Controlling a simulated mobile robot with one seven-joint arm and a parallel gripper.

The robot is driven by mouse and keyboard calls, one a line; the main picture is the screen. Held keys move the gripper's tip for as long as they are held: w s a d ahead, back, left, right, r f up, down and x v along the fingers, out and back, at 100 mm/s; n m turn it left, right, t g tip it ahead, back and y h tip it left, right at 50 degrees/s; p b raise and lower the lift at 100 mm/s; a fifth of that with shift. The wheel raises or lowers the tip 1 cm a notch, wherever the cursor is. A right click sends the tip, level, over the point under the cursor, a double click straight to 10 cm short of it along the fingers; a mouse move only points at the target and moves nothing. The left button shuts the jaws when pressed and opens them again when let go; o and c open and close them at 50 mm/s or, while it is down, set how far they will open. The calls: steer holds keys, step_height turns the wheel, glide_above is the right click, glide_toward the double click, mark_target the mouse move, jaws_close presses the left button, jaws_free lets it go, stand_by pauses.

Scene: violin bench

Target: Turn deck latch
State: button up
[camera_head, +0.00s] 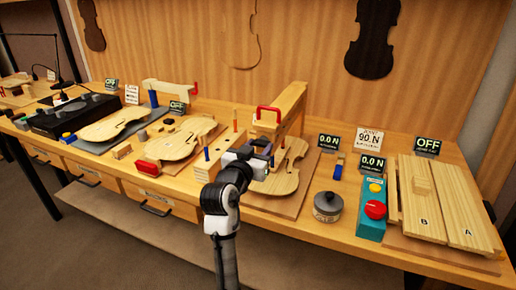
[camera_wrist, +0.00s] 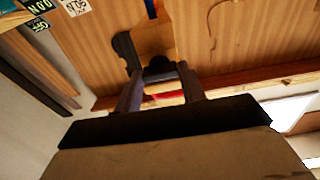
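My gripper (camera_head: 264,155) is over the violin body (camera_head: 284,183) on the middle-right work board, beside a wooden block. In the wrist view my gripper (camera_wrist: 160,88) has its two fingers apart. A dark rounded piece (camera_wrist: 158,68) on the end of a wooden part (camera_wrist: 152,38) shows beyond and between the fingertips; I cannot tell whether they touch it. A red bar (camera_wrist: 165,95) shows behind the fingers. No part is clearly marked as the deck latch, and my gripper and wrist hide some of the fixture in the head view.
A wooden arm with a red handle (camera_head: 268,115) stands just behind my gripper. A round grey tin (camera_head: 328,206) and a teal button box (camera_head: 372,208) stand to the right. Boards marked A (camera_head: 466,220) and B (camera_head: 422,208) lie at the far right. Another violin plate (camera_head: 180,138) lies left.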

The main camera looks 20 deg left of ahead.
steer(key=c, duration=0.3)
steer(key=shift+c, duration=0.2)
steer(key=n+p, duration=0.2)
steer(key=n, duration=0.2)
steer(key=shift+r+n+p, duration=0.1)
steer(key=shift+n+p, duration=0.2)
steer(key=n+p, duration=0.3)
steer(key=n, duration=0.1)
steer(key=shift+n, duration=0.3)
steer(key=n+p, duration=0.2)
steer(key=n, duration=0.2)
steer(key=shift+p, duration=0.35)
steer(key=shift+n+p, duration=0.4)
steer(key=shift+n, duration=2)
